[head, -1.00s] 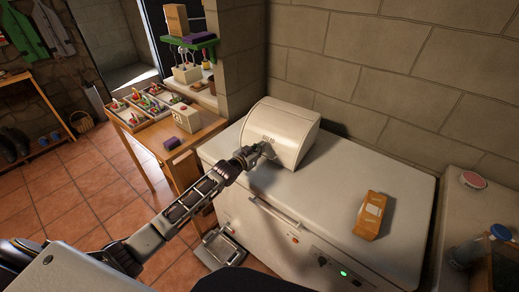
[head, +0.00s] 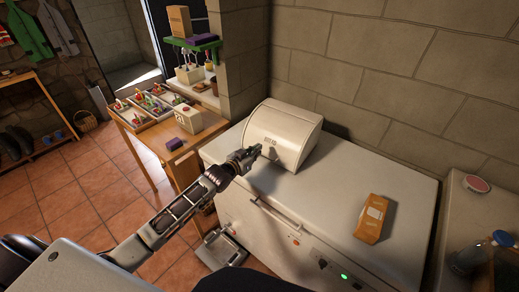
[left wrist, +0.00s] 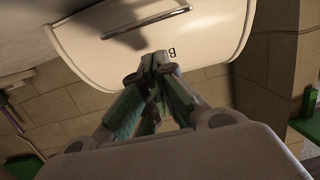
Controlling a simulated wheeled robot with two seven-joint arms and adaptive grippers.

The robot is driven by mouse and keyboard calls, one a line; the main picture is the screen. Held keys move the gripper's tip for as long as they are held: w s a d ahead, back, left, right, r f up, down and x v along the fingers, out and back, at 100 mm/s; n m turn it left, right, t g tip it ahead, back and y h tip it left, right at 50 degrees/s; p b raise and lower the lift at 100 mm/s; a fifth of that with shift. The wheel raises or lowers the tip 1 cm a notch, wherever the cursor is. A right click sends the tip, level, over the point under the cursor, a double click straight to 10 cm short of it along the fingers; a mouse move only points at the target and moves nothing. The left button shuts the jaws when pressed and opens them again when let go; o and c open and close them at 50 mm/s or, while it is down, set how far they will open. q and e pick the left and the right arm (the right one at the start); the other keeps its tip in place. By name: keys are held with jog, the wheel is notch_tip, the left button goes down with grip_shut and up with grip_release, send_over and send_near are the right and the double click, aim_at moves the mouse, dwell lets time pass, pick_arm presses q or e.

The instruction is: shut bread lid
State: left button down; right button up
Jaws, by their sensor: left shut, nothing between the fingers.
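The bread bin (head: 286,131) is a cream, rounded box standing on the white chest freezer, against the wall. Its curved front lid (left wrist: 205,30), with dark lettering and a bar handle (left wrist: 146,23), also shows in the left wrist view. The lid looks down, with no opening visible. My left gripper (head: 254,152) is shut and empty, just in front of the lid's left part. Its fingertips (left wrist: 158,66) overlap the lettering in the left wrist view; I cannot tell whether they touch the lid. My right gripper is not in view.
The chest freezer (head: 330,190) has free room on top to the right of the bin. An orange packet (head: 371,218) lies there. A wooden table (head: 175,140) with seed trays and a small box stands at the left. A blue-capped bottle (head: 470,254) stands at the right.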

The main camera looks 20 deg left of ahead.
pick_arm(q)
jog(key=shift+f+v, duration=0.2)
jog(key=shift+v, duration=0.9)
jog(key=shift+f+v, duration=0.2)
jog(key=shift+v, duration=0.9)
jog(key=shift+s+f, duration=0.1)
